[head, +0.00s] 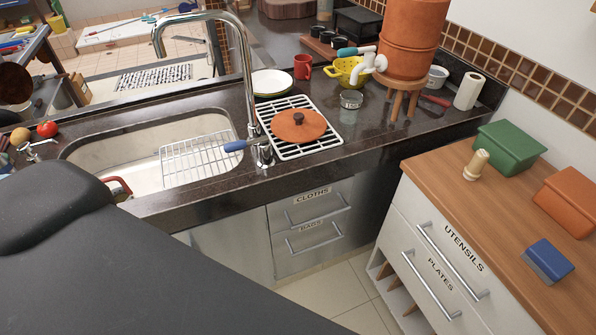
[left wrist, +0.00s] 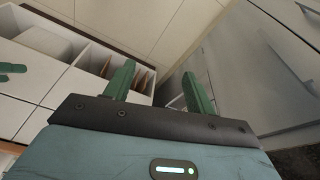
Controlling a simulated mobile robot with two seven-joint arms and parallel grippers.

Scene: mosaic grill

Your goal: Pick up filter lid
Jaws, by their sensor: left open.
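The orange terracotta lid (head: 298,125) with a dark brown knob lies flat on a white wire rack (head: 312,151) on the dark counter, right of the faucet. It looks like the filter lid. The terracotta filter (head: 408,45) stands on a wooden stool at the back right, with a white tap on its side. In the left wrist view my left gripper (left wrist: 157,90) is open and empty, with its two green fingers apart in front of cabinets and floor. The lid is not visible in that view. My right gripper is not in view.
The faucet (head: 248,80) rises just left of the lid, beside the sink (head: 100,150). A wooden-topped cabinet (head: 425,170) stands at right. Floor between is clear.

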